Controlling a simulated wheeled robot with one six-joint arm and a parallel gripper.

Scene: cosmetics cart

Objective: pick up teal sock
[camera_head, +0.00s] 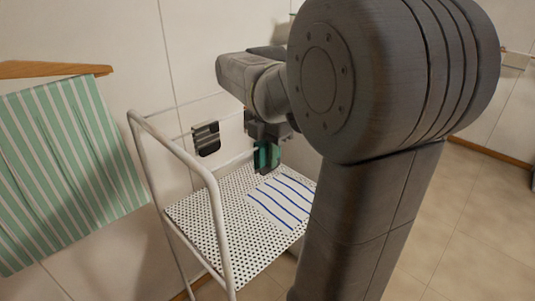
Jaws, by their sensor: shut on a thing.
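The teal sock (274,153) shows as a small teal patch between the fingers of my gripper (264,160). My gripper is shut on it, above the back part of the cart's perforated white shelf (205,222). The gripper points downward. My arm hides part of the scene to the right, and the fingers cover much of the sock. I cannot tell whether the sock's lower end touches the shelf.
A white cloth with blue stripes (281,200) lies on the shelf. The cart's pale tube handle (214,190) rises at the front left. A green striped towel (70,165) hangs at left. A dark wall fixture (206,139) is behind the cart.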

